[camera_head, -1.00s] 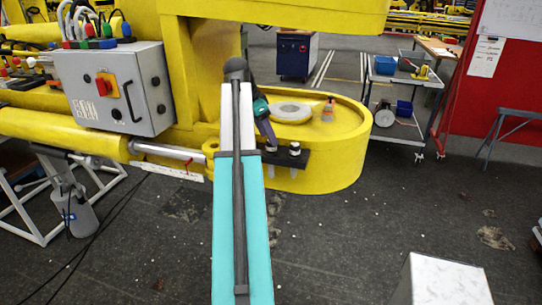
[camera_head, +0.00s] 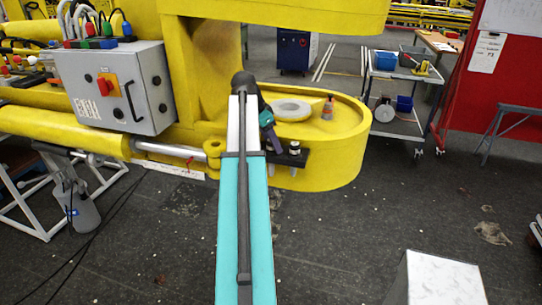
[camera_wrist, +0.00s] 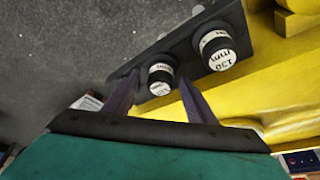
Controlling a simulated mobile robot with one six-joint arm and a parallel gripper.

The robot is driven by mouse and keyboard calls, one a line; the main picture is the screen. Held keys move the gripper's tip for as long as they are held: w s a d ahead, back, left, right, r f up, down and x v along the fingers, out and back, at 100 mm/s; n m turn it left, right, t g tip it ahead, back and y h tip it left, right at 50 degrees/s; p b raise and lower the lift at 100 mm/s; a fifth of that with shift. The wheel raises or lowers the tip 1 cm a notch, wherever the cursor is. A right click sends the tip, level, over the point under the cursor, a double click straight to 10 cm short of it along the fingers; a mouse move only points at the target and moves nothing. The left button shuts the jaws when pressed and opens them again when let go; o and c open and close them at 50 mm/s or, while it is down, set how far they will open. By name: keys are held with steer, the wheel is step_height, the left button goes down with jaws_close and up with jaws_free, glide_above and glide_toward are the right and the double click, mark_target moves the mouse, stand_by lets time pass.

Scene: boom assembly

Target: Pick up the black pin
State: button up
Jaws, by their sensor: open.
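In the wrist view, a black pin (camera_wrist: 160,75) with a white-labelled round top stands in a dark holder plate (camera_wrist: 185,48). My gripper (camera_wrist: 158,80) is open, its two dark fingers on either side of this pin; whether they touch it I cannot tell. A second black pin (camera_wrist: 216,48), with a larger white label, stands beside it in the plate, outside the fingers. In the head view, my gripper (camera_head: 275,145) is at the left part of the holder plate (camera_head: 288,159) and hides one pin. The other pin (camera_head: 294,147) shows to its right.
The plate sits at the side of the yellow boom end (camera_head: 345,150), which carries a grey ring (camera_head: 290,110) and a small orange-topped bottle (camera_head: 328,107). A grey control box (camera_head: 122,90) stands left. A white block (camera_head: 437,280) is at front right. The dark floor between is open.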

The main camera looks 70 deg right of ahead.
steer(key=shift+c, duration=0.4)
jaws_close()
steer(key=shift+r, duration=0.15)
step_height(320, 180, up, 18)
steer(key=b, duration=0.6)
stand_by(0.3)
steer(key=shift+w, duration=0.1)
stand_by(0.5)
